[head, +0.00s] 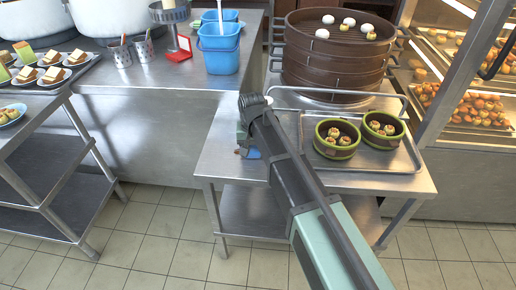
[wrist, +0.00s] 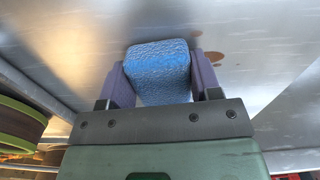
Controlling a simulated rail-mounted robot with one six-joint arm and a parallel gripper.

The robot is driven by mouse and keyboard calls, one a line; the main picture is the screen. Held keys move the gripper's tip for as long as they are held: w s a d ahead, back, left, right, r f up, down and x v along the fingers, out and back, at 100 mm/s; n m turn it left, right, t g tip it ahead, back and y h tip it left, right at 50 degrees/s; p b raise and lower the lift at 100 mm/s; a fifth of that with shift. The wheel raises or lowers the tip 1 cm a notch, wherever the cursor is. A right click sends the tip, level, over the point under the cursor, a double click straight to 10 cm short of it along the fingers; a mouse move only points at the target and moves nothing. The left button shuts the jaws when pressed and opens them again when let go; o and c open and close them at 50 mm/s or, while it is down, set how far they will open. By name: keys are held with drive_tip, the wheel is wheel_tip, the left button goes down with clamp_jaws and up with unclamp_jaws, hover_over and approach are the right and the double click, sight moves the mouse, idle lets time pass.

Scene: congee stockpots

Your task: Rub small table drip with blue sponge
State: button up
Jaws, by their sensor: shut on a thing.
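My gripper (wrist: 160,80) is shut on the blue sponge (wrist: 158,62), with one finger on each side of it. The sponge is at or very near the steel table top; I cannot tell whether it touches. A brown drip (wrist: 215,59) shows on the steel just right of the sponge in the wrist view, with a smaller spot close by. In the head view, a bit of the blue sponge (head: 252,154) shows beside my gripper (head: 243,146), over the left part of the small steel table (head: 218,160). The drip cannot be made out there.
A metal tray (head: 384,165) with two green-rimmed steamer baskets (head: 337,138) lies right of my arm. Stacked large brown steamers (head: 333,60) stand behind. A blue bucket (head: 218,50) is on the counter (head: 150,85) at back left. A glass food case (head: 470,80) is at right.

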sight(236, 152)
drive_tip(key=shift+w+a, duration=0.1)
drive_tip(key=shift+a, duration=4.3)
drive_tip(key=shift+w+r, duration=0.1)
drive_tip(key=shift+d, duration=3.7)
drive_tip(key=shift+s+d+f, duration=0.1)
drive_tip(key=shift+d, duration=0.75)
drive_tip(key=shift+s+d+f, duration=0.1)
drive_tip(key=shift+d, duration=0.75)
drive_tip(key=shift+w+r, duration=0.1)
